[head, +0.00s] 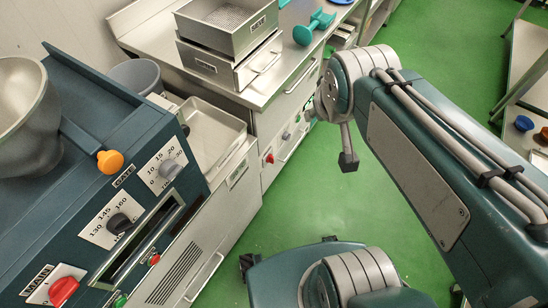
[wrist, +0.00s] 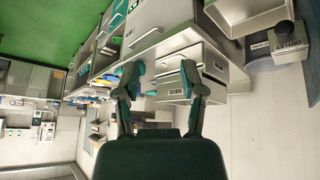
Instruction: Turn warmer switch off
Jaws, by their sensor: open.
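No label reading "warmer" can be made out. A small panel with a red control (head: 270,158) and grey knobs (head: 285,136) sits on the front of the steel counter unit, too small to read. The near blue machine has a red MAIN switch (head: 65,289), a black temperature dial (head: 119,222) and a grey timer dial (head: 168,168).
Steel drawer boxes (head: 228,65) and a teal tool (head: 312,27) are on the steel counter (head: 150,25). A steel tray (head: 210,130) lies beside the blue machine. An orange GATE knob (head: 110,161) sticks up from it. Green floor (head: 300,205) is clear in the middle.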

